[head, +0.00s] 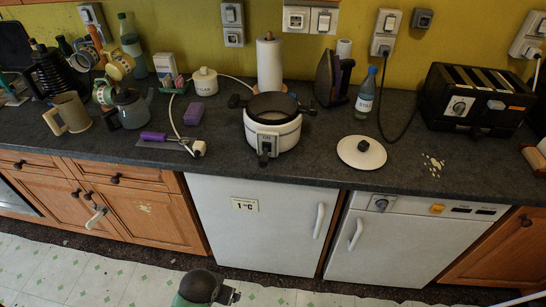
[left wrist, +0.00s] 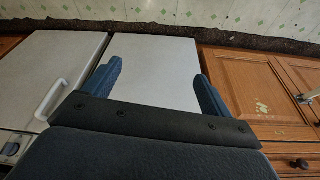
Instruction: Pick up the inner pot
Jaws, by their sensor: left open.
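The inner pot (head: 272,105) sits inside the white cooker (head: 274,133) on the dark worktop in the head view. Its grey inside and rim show from above; its outside is hidden by the cooker's wall. The cooker's round white lid (head: 361,153) with a black knob lies on the worktop to the right. My left gripper (left wrist: 158,74) is open and empty in the left wrist view, in front of the white cabinet doors. Part of my left arm shows at the bottom of the head view, low and well short of the cooker. My right gripper is not in view.
A paper towel roll (head: 269,64) stands close behind the cooker. A white plug (head: 199,148) with a cord and a purple-handled tool (head: 155,137) lie to its left. A blue bottle (head: 366,92) and a black toaster (head: 474,97) are to the right. The worktop edge crosses in front.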

